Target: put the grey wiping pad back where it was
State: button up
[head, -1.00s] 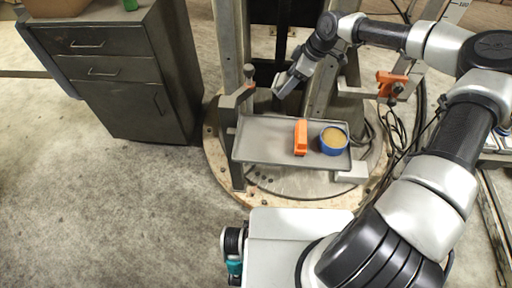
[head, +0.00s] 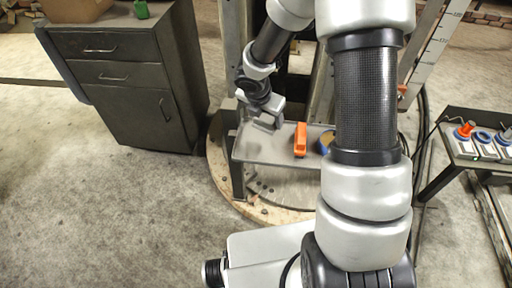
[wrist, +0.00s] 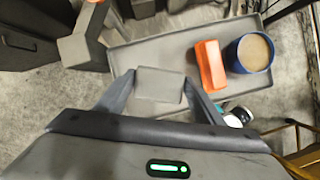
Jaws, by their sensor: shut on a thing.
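The grey wiping pad (wrist: 160,85) is between the fingertips of my gripper (wrist: 158,92) in the wrist view, and the gripper is shut on it. In the head view my gripper (head: 266,120) is over the left part of the grey tray (head: 262,153); the pad is hard to make out there. In the wrist view the pad appears over the bare near-left part of the tray (wrist: 135,58). Whether it touches the tray I cannot tell.
An orange block (head: 300,139) stands on the tray, left of a blue tub (head: 325,141) with tan contents, partly hidden by my arm. A dark drawer cabinet (head: 125,75) stands left. A small table (head: 470,150) with coloured items is at right.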

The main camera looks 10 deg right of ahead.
notch_tip(320, 180, down, 10)
jog(key=b, duration=0.4)
jog(key=shift+r, duration=0.2)
jog(key=o, duration=1)
jog(key=shift+c, duration=0.2)
jog(key=shift+r, duration=0.1)
